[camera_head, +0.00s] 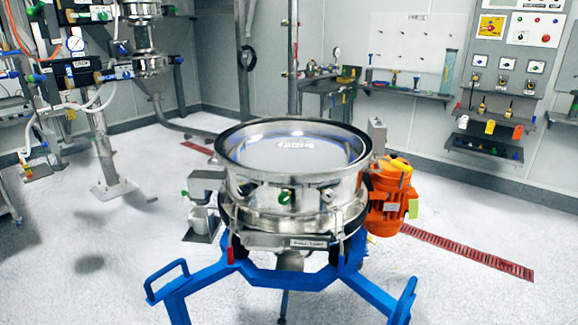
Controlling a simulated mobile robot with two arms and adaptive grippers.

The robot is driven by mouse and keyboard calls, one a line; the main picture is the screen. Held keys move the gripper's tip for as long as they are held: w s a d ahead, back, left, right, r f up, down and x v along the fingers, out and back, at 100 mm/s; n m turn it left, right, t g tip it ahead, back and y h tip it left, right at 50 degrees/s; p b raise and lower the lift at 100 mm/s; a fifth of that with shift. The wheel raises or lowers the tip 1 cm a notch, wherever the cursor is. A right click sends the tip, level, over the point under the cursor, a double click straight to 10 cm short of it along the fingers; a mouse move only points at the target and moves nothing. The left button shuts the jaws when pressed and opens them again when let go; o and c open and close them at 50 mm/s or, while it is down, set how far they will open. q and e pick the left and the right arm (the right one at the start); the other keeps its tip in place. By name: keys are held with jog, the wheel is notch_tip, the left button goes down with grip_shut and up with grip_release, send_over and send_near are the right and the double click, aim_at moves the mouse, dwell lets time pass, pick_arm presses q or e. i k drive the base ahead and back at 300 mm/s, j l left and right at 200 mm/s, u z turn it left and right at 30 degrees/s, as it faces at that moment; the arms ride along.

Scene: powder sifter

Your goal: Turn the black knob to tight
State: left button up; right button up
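A round steel sifter (295,225) stands upright in the middle of the head view, with a wide open top ring around a pale screen (290,152). Small dark fittings sit on its side wall, one left of centre (248,189) and one right of centre (328,196). I cannot tell which of them, if any, is the black knob, or how tight it is. A green round fitting (284,196) sits between them. A red-tipped clamp lever (230,252) hangs at the lower left. Neither of my grippers is in view.
The sifter stands on a blue frame (290,278) with raised handles at both sides. An orange motor (388,197) is at its right. Steel piping (145,60) stands at the left. A control panel (515,50) and wall shelves are at the back. The white floor around is mostly clear.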

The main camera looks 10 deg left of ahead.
aim_at(243, 190)
jog(key=i+j, duration=0.1)
jog(key=j, duration=0.25)
jog(key=i+j, duration=0.1)
jog(key=j, duration=0.3)
jog(key=i+j, duration=0.1)
jog(key=j, duration=0.25)
jog(key=i+j, duration=0.1)
jog(key=j, duration=0.25)
